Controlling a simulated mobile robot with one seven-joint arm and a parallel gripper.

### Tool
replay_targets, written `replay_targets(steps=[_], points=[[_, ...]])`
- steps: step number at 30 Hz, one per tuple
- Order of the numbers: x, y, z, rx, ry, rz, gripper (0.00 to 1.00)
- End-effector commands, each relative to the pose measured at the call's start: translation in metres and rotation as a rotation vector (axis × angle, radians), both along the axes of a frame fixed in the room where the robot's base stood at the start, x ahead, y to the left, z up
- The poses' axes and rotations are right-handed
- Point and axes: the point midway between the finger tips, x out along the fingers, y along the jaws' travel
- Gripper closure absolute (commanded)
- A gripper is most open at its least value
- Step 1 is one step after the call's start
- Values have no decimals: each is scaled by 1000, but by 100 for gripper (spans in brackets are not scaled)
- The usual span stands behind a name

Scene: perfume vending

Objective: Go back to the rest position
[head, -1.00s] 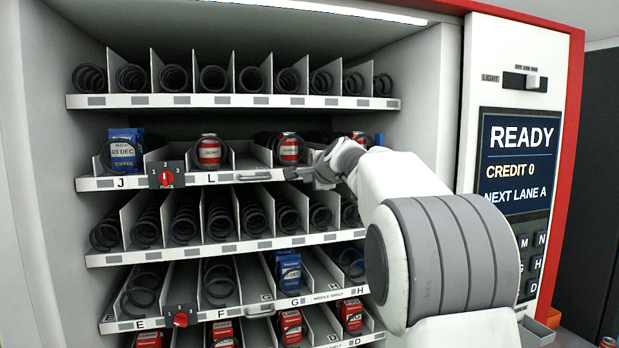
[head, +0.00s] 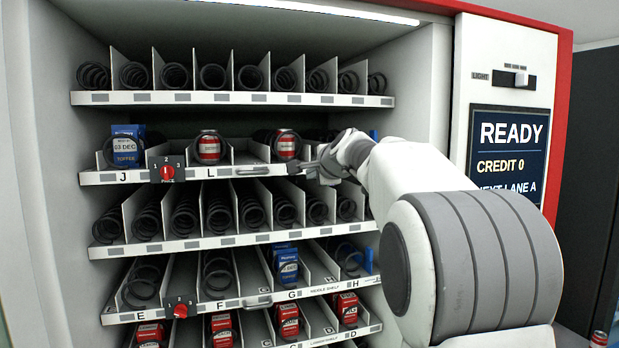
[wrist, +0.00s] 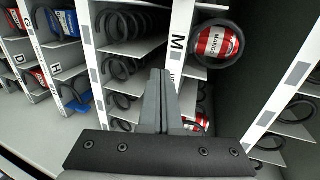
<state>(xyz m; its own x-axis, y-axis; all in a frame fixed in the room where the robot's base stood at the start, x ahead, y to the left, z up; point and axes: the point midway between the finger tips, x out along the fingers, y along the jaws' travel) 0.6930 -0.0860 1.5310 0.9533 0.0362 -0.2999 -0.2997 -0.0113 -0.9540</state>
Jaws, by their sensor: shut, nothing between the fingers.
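My gripper (head: 318,167) is shut and empty in front of the second shelf from the top in the head view, just right of a red and white can (head: 287,146) in its coil. In the wrist view the shut fingers (wrist: 161,100) point into the machine beside the shelf edge marked M (wrist: 177,44). My arm hides the right ends of the middle shelves in the head view.
The vending machine's shelves hold empty coils, a blue box (head: 125,146), another red can (head: 209,147), a lower blue box (head: 287,265) and several red packs. Red selector knobs (head: 167,172) stick out of the shelf fronts. The READY display (head: 508,150) and light switch (head: 515,78) are at the right.

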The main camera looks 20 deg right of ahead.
Motion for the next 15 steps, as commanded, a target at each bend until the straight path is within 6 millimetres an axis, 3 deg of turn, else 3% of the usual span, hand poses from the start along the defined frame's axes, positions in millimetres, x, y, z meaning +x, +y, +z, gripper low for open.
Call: replay_targets(steps=[6, 15], points=[[-43, -2, 12, 0, -3, 0, 100], [-77, -3, 23, 0, 1, 0, 100]])
